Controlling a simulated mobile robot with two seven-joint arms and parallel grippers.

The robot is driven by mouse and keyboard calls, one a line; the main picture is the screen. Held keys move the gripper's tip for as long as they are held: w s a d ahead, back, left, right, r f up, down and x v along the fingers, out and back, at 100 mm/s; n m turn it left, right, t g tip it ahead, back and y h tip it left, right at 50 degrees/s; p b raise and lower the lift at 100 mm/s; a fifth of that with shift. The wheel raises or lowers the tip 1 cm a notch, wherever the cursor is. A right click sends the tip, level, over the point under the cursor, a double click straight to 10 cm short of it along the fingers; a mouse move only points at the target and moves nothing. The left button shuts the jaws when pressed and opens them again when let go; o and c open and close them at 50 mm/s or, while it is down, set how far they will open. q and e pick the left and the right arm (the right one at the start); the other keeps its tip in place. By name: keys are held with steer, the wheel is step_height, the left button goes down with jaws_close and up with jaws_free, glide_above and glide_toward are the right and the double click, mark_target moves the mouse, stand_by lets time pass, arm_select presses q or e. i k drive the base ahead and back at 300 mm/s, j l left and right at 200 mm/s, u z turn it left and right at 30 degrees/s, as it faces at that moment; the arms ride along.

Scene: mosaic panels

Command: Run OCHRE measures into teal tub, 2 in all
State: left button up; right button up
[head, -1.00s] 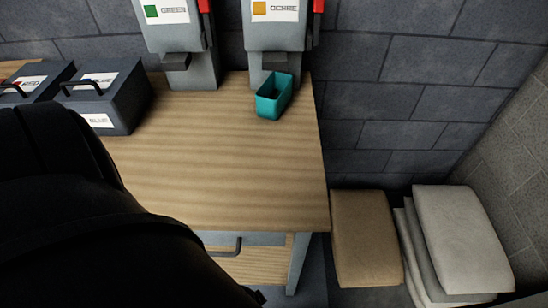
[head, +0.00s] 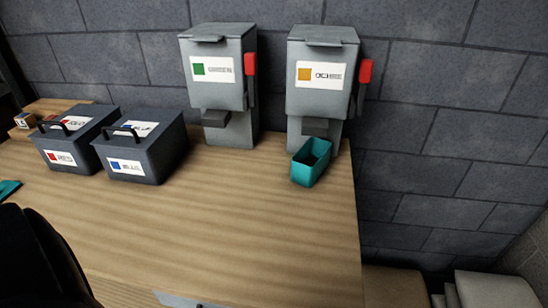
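The ochre dispenser (head: 322,110) stands on the table against the wall, a grey box with an ochre square on its label. Its red lever (head: 365,72) is on the right side, raised along the upper body. The open teal tub (head: 305,174) stands upright on the table at the foot of this dispenser, in front of and roughly below its spout (head: 313,127). The tub's inside looks dark, and I cannot tell whether anything is in it. Neither of my grippers shows; only a black part of my own body fills the lower left corner.
The green dispenser (head: 222,100) with its red lever (head: 250,64) stands left of the ochre one. Dark lidded boxes labelled red (head: 88,150) and blue (head: 165,155) sit further left. A teal item (head: 8,189) is cut off at the left edge. The table front (head: 240,240) is clear.

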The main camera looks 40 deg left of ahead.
mark_target(366, 65)
steer(key=i+j+u, duration=0.1)
steer(key=u, duration=0.35)
steer(key=i+u, duration=0.15)
steer(key=u, duration=0.25)
steer(key=l+u, duration=0.25)
steer(key=l, duration=0.45)
steer(key=l+u, duration=0.25)
steer(key=l, duration=0.45)
steer(key=i+l+z, duration=0.1)
steer(key=l, duration=0.25)
steer(key=i+l+z, duration=0.1)
steer(key=l, duration=0.3)
steer(key=i+l+z, duration=0.15)
steer(key=l, duration=0.2)
